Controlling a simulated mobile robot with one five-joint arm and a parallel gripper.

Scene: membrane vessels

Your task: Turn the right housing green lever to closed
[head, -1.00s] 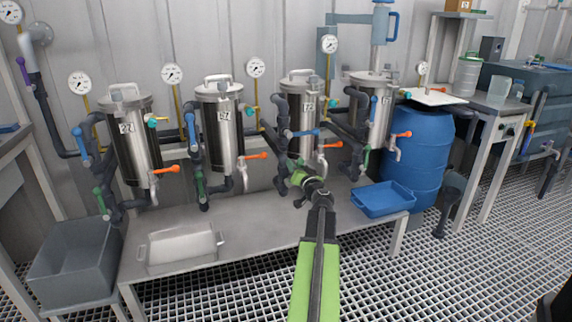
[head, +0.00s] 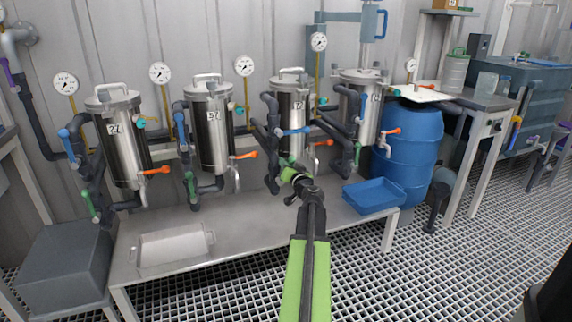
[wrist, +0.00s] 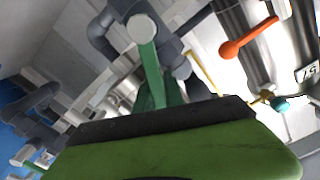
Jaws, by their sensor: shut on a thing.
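Several steel vessels stand in a row behind the steel bench. The third vessel from the left (head: 292,108) has a blue lever (head: 294,131) and an orange lever (head: 322,143). My gripper (head: 289,175) is low in front of this vessel, at its dark pipework. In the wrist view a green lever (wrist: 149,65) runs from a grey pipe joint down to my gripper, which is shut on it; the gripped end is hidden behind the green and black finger. The rightmost vessel (head: 358,110) has its own green lever (head: 357,154), apart from my gripper.
A blue tub (head: 371,196) sits on the bench right of my arm, with a blue barrel (head: 408,150) behind it. A pale tray (head: 172,248) lies on the bench at left. The bench between the tray and my arm is clear.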

